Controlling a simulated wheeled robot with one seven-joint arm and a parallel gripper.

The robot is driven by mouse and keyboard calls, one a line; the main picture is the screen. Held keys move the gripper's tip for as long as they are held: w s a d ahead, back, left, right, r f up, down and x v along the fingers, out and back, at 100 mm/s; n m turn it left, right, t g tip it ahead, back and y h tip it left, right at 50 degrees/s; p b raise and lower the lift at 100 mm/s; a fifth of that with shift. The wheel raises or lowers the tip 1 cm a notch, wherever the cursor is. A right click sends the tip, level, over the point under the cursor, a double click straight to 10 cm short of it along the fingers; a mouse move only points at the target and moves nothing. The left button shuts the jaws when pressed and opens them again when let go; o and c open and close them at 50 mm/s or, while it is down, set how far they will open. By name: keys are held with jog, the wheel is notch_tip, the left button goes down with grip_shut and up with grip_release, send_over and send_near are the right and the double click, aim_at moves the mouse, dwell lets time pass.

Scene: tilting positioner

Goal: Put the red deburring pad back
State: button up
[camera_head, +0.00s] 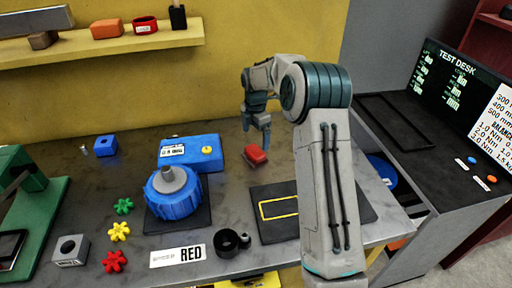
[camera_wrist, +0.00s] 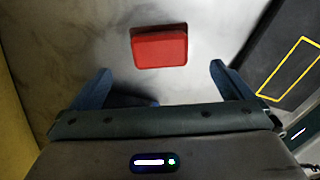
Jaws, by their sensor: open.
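The red deburring pad (camera_head: 255,155) lies on the grey bench top, to the right of the blue positioner. In the wrist view the pad (camera_wrist: 159,47) lies ahead of my gripper, between the lines of its two fingers. My gripper (camera_head: 258,121) is open and empty, above the bench close to the pad; its fingers (camera_wrist: 161,82) also show in the wrist view. A black mat with a yellow outlined rectangle (camera_head: 279,208) lies to the right and nearer; the outline is empty. In the wrist view the mat (camera_wrist: 262,62) is at the right.
The blue positioner (camera_head: 172,196) with a grey cone stands left of the pad. A shelf (camera_head: 100,51) holds several items. The test desk stands right.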

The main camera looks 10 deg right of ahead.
aim_at(256, 150)
jog(key=s+r+m+t, duration=0.1)
jog(key=s+r+m, duration=0.9)
jog(key=s+r, duration=0.6)
jog(key=s+f+m+t, duration=0.1)
jog(key=s+f+m, duration=0.1)
jog(key=s+m, duration=0.4)
jog(key=s+f+m+t, duration=0.1)
jog(key=s+m, duration=0.5)
jog(key=s, duration=0.9)
jog(key=shift+s+f, duration=0.15)
jog(key=shift+f, duration=0.25)
jog(key=shift+d, duration=0.1)
